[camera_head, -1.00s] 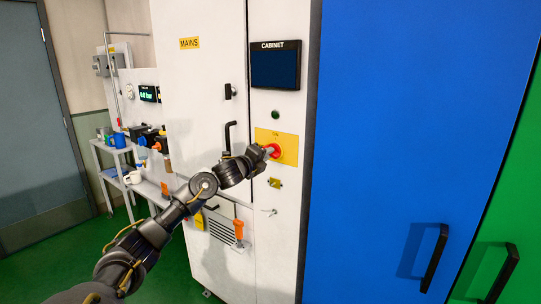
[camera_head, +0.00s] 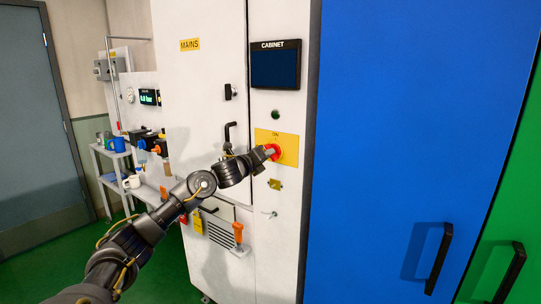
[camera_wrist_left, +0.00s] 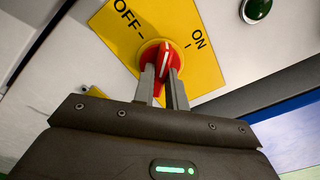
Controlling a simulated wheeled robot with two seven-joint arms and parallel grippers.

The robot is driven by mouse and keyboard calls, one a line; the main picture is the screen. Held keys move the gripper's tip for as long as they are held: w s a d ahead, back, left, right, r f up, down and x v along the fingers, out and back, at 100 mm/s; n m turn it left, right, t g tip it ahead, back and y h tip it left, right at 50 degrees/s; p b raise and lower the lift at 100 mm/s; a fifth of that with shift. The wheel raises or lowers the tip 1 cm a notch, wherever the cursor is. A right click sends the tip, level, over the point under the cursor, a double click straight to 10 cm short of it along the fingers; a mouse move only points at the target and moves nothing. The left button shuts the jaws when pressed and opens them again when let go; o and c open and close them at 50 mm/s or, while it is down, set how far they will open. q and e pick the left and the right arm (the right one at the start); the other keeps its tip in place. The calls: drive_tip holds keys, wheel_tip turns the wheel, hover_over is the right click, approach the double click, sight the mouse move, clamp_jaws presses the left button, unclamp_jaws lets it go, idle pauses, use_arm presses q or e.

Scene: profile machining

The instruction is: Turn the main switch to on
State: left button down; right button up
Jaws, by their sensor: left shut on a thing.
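The main switch is a red rotary knob (camera_wrist_left: 162,55) on a yellow plate (camera_wrist_left: 112,25), which is marked OFF and ON. In the wrist view the knob's white line points between the OFF and ON marks. In the head view the red switch (camera_head: 277,152) and its yellow plate (camera_head: 291,142) are on the white cabinet, below the dark screen. My left gripper (camera_head: 268,152) is shut on the switch; its two fingers (camera_wrist_left: 163,84) stand on either side of the knob's grip in the wrist view. My right gripper is not in view.
The white cabinet (camera_head: 205,110) has a black handle (camera_head: 229,137) and a key lock (camera_head: 274,184) near my left arm. A blue door (camera_head: 410,130) stands right of it. A cart (camera_head: 110,165) with cups stands at the left. A green lamp (camera_wrist_left: 256,10) is beside the plate.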

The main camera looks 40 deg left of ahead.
use_arm(q)
drive_tip(key=shift+f, duration=0.1)
drive_tip(key=shift+m+b, duration=1.2)
drive_tip(key=shift+m, duration=1.1)
drive_tip(key=m+b, duration=0.2)
drive_tip(key=m, duration=0.2)
drive_tip(key=c, duration=1.3)
unclamp_jaws()
